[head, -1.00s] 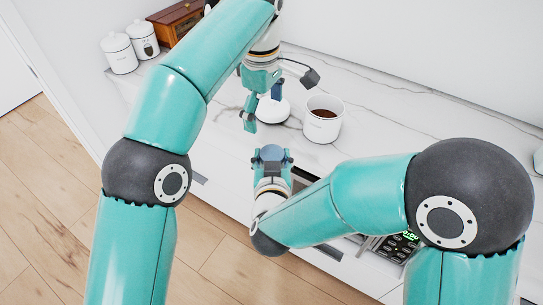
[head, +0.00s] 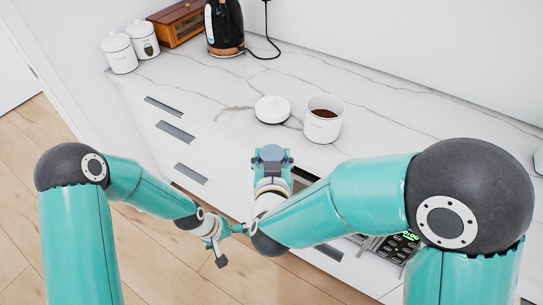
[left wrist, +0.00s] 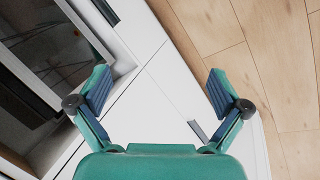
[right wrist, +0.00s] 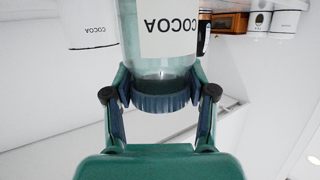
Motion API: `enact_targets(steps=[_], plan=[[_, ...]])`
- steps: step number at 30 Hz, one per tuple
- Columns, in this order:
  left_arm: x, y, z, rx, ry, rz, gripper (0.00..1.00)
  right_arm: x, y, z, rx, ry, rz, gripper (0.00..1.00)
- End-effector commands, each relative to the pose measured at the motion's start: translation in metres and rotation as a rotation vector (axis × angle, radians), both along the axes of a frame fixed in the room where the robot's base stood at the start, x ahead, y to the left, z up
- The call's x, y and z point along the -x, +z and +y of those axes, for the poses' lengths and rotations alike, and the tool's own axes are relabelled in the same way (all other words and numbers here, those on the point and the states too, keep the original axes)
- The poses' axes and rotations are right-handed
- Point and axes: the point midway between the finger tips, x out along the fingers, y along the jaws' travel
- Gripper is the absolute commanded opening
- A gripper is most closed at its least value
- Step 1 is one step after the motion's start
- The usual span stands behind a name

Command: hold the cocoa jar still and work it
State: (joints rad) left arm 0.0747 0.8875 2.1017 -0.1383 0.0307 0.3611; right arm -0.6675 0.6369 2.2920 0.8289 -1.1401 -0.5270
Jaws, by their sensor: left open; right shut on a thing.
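A clear jar with a white COCOA label (right wrist: 168,32) is held in my right gripper (right wrist: 160,95), whose fingers close around its dark ribbed lid end. In the head view the jar's round blue-grey top (head: 271,153) shows at my right gripper, in front of the counter edge. My left gripper (head: 231,245) is open and empty, low in front of the cabinets, left of my right forearm. In the left wrist view its spread fingers (left wrist: 160,88) have nothing between them. A white canister (head: 322,126) stands open on the counter with brown powder inside.
A white round lid (head: 272,109) lies on the marble counter (head: 220,90) left of the open canister. White lidded canisters (head: 119,54), a wooden box (head: 180,24) and a black kettle (head: 224,28) stand further back. Drawer handles (head: 175,131) line the cabinet front.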

Motion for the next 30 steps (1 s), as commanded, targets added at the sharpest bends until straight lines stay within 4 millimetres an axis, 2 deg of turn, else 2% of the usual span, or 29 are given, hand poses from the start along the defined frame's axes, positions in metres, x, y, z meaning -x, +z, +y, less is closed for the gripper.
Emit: enact_targets(steps=[1, 3, 6, 10, 15, 25, 28, 30], plan=[[0.027, -0.010, 0.000, 0.007, -0.023, 0.015, 1.00, 0.000, 0.001, 0.000, 0.000, 0.000, -0.002, 0.00], [0.057, -0.019, 0.000, 0.008, -0.051, 0.019, 1.00, 0.000, 0.001, 0.000, 0.000, 0.000, -0.002, 0.00], [0.093, -0.025, 0.001, 0.006, -0.088, 0.022, 1.00, 0.000, 0.001, 0.000, 0.000, 0.000, -0.002, 0.00], [0.123, -0.027, 0.003, -0.001, -0.123, 0.022, 1.00, 0.000, 0.001, 0.000, 0.000, 0.000, -0.002, 0.00], [0.137, -0.027, 0.005, -0.005, -0.140, 0.021, 1.00, 0.000, 0.001, 0.000, 0.000, 0.000, -0.002, 0.00], [0.137, -0.027, 0.005, -0.006, -0.142, 0.019, 1.00, -0.001, 0.001, -0.001, -0.002, -0.001, -0.003, 0.00], [0.137, -0.027, 0.005, -0.006, -0.142, 0.019, 1.00, -0.006, 0.002, -0.011, -0.007, -0.004, -0.003, 0.00], [0.137, -0.027, 0.005, -0.006, -0.142, 0.019, 1.00, -0.014, 0.003, -0.026, -0.013, -0.007, -0.004, 0.00]])
